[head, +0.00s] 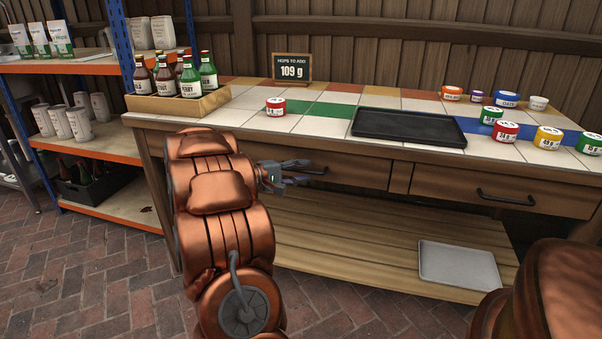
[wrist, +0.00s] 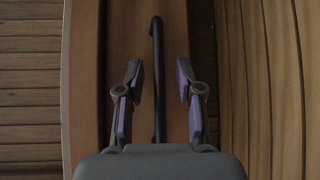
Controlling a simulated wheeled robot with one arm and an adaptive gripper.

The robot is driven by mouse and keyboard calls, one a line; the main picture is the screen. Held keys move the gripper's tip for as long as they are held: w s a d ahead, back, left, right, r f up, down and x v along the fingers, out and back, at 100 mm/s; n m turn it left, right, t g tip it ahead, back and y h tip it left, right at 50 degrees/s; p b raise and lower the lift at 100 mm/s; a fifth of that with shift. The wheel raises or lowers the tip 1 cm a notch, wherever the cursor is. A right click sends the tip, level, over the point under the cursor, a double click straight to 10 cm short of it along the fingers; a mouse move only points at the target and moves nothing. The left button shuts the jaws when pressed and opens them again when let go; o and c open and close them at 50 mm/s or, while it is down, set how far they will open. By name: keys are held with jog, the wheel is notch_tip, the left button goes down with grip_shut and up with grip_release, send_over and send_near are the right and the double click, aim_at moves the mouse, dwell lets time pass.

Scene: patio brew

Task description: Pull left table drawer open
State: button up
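The left table drawer (head: 345,174) is under the tiled tabletop, and its front looks flush with the table. Its dark bar handle (head: 314,171) also shows in the wrist view (wrist: 157,75), running lengthwise between the fingers. My gripper (head: 297,173) is in front of the drawer at the handle. In the wrist view my gripper (wrist: 160,95) is open, with one finger on each side of the handle and gaps to both. My arm hides the left part of the drawer front in the head view.
The right drawer (head: 470,192) has its own dark handle (head: 505,197). A black tray (head: 408,127), several labelled jars and a sign (head: 292,68) stand on the tabletop. A bottle crate (head: 178,105) is at its left end. A grey tray (head: 458,265) lies on the lower shelf.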

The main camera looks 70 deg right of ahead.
grip_shut()
dwell(0.7)
